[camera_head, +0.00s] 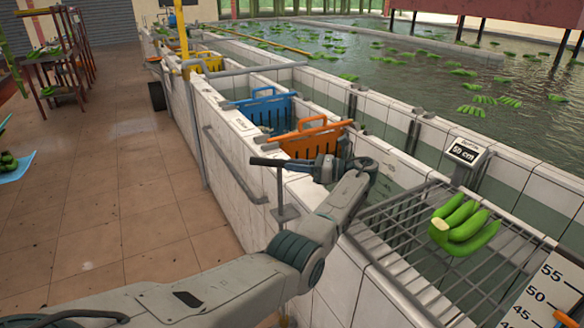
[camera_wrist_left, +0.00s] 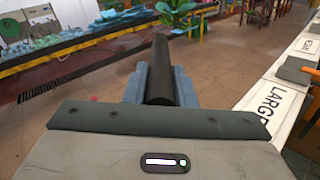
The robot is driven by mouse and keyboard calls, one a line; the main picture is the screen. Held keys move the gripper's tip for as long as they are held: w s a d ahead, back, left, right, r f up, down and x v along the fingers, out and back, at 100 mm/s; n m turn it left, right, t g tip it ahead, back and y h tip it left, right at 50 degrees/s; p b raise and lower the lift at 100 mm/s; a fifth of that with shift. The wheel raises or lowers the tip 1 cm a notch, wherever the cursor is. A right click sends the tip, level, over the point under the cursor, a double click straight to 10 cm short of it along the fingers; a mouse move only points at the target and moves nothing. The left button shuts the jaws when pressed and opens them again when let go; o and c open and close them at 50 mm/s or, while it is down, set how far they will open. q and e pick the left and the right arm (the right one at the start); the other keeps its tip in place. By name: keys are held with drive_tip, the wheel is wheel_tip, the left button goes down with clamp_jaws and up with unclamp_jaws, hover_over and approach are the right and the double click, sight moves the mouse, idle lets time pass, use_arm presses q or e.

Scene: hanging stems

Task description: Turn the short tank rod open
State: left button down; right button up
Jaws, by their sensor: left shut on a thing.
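The short tank rod (camera_head: 281,187) stands upright at the tank wall, with a dark bar handle (camera_head: 266,162) across its top. My left arm reaches up from the bottom, and my left gripper (camera_head: 296,163) is shut on the handle from its right side. In the left wrist view the black handle (camera_wrist_left: 160,65) runs away from me between the two blue-grey fingers of the gripper (camera_wrist_left: 160,88). Part of the handle is hidden by the fingers. My right gripper is not in view.
A metal rack (camera_head: 400,222) with a bunch of green bananas (camera_head: 464,224) lies to the right, beside a "50 cm" display (camera_head: 464,153).

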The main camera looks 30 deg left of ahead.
use_arm(q)
drive_tip(key=shift+w+f+n+g, duration=0.1)
drive_tip(key=shift+n+g, duration=0.2)
drive_tip(key=shift+g, duration=0.1)
drive_tip(key=c, duration=1.2)
unclamp_jaws()
drive_tip(key=shift+a, duration=0.1)
